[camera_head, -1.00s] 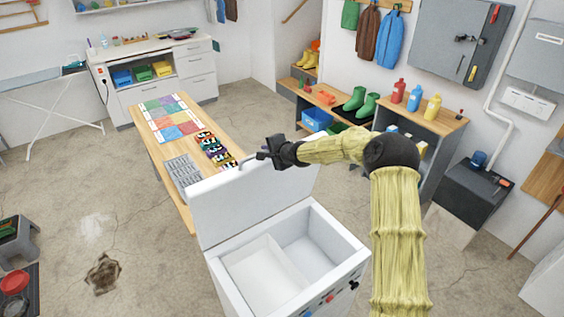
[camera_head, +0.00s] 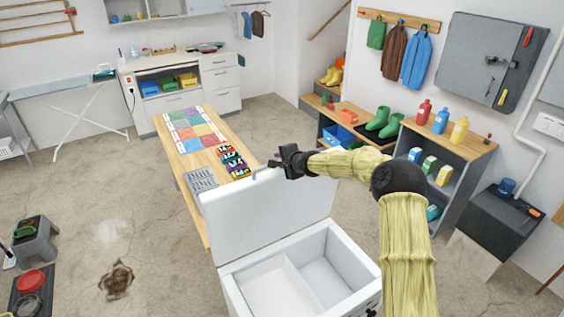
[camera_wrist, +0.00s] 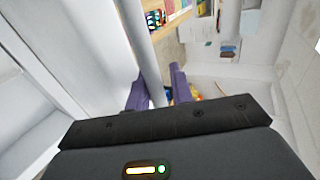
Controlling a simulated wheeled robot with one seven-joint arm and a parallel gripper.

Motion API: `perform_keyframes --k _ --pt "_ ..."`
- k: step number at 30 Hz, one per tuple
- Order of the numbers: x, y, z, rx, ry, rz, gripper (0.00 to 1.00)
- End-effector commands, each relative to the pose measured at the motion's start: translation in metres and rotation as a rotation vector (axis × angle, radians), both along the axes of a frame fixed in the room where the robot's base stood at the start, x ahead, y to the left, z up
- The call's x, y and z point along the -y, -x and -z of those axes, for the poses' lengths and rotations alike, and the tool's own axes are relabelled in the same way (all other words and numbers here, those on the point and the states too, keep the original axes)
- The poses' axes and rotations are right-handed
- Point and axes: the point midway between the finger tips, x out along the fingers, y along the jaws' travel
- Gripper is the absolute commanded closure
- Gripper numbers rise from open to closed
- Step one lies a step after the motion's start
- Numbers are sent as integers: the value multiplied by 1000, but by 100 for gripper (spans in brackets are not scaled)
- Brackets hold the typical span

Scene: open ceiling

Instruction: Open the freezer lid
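The white freezer (camera_head: 232,292) stands in the lower middle of the head view, its pale inside exposed. Its lid (camera_head: 265,215) is raised, standing steeply up from the far side of the box. A thin handle (camera_head: 259,173) is at the lid's top edge. My gripper (camera_head: 274,163) is at this handle. In the wrist view the grey handle bar (camera_wrist: 140,40) runs between my two purple fingers (camera_wrist: 160,88), which are close around it. Their full contact with the bar is partly hidden. The lid's white face (camera_wrist: 60,55) fills the left of the wrist view.
A wooden table (camera_head: 182,152) with a coloured mat and small items stands just behind the lid. A shelf unit (camera_head: 455,147) with bottles and a dark box (camera_head: 500,218) are at right. Open concrete floor (camera_head: 150,235) lies at left.

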Motion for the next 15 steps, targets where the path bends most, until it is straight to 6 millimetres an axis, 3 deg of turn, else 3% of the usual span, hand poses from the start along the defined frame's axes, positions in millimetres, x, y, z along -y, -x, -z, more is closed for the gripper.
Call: perform_keyframes --k 15 --pt "-1 3 -2 1 0 -4 80"
